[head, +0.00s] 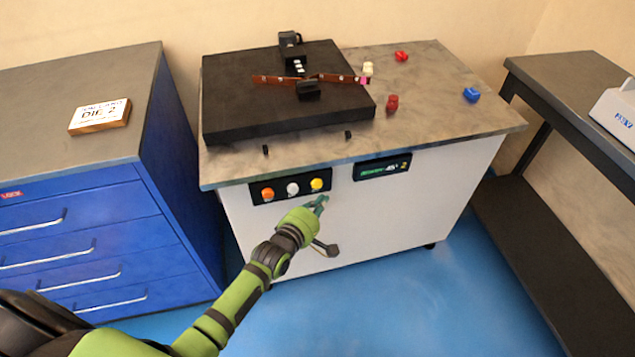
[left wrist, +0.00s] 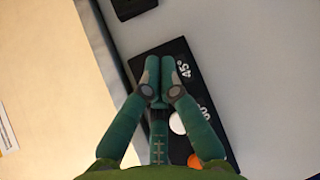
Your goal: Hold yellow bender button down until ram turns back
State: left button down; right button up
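The yellow button (head: 316,184) is the rightmost of three on the black control panel (head: 280,190) on the bender's white front. My left gripper (head: 320,203) is just in front of and below it in the head view. In the left wrist view the two fingertips (left wrist: 160,82) are together with nothing between them. They cover the yellow button there, so contact cannot be told. The "45°" label (left wrist: 183,70) shows beside them. The ram (head: 308,90) stands against the copper bar (head: 336,78) on the black bender bed (head: 235,110). The bar looks slightly angled. My right gripper is out of view.
The panel also has a white button (head: 293,188) and an orange button (head: 268,193). A lit display (head: 383,170) is to their right. A blue drawer cabinet (head: 80,240) stands left.

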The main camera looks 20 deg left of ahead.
pick_arm(q)
jog(key=s+d, duration=0.1)
jog(key=s+p, duration=0.1)
jog(key=shift+s+d, duration=0.3)
jog(key=shift+d, duration=0.1)
jog(key=s+a+f+m+g+y, duration=0.1)
jog(key=s+f+m+g, duration=0.35)
jog(key=s+f, duration=0.6)
jog(key=s+a+f+m+g, duration=0.25)
jog(key=s+f+m, duration=0.4)
jog(key=f, duration=0.65)
jog(key=s+a+f+m+g, duration=0.1)
jog(key=s+f+m+g, duration=0.2)
jog(key=s, duration=1.1)
jog(key=s+a+f+m+g+y, duration=0.1)
jog(key=s+f+m+g, duration=0.3)
jog(key=s, duration=1)
notch_tip(320, 180, down, 4)
jog(key=shift+s+a+r+m+y, duration=0.1)
jog(key=shift+s+a+m+y, duration=0.4)
jog(key=shift+m, duration=0.6)
jog(key=shift+w, duration=0.2)
